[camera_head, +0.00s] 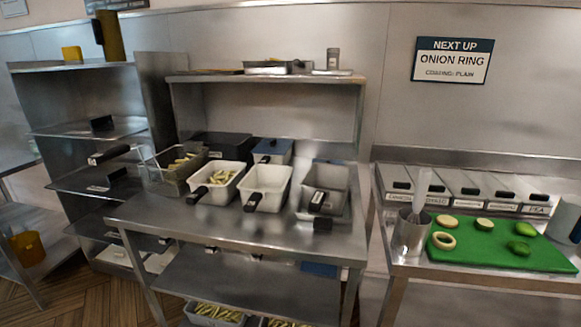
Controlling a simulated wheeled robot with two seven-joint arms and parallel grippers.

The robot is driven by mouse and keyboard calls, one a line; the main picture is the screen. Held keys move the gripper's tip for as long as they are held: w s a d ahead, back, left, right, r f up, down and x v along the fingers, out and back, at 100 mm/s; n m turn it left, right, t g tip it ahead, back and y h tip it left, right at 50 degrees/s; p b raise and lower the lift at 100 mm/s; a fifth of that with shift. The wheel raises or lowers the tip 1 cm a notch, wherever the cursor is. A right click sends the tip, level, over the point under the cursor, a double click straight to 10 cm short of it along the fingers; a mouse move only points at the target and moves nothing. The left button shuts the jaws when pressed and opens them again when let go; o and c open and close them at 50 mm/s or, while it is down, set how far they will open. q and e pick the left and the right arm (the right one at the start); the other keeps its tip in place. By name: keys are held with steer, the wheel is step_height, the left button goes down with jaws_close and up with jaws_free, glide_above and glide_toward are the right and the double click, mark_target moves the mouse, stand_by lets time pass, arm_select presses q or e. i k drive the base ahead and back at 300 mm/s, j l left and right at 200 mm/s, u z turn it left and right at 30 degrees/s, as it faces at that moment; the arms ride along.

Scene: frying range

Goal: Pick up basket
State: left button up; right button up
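A wire frying basket (178,171) with fries in it stands at the left end of the steel table (240,225). Its dark handle (109,154) points left, out past the table's edge. To its right stand a white container with fries (214,182) and a white container (266,187) that looks empty, each with a black handle at the front. A grey container (324,189) stands further right. Neither of my grippers shows in the head view, so their state is hidden.
A steel rack (90,130) stands left of the table. An upper shelf (265,77) overhangs the table's back. At the right, a counter bears a green board (495,245) with onion and green vegetable pieces and a metal cup (410,234). The table's front strip is clear.

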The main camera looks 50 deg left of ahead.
mark_target(167, 172)
steer(key=u, duration=2.4)
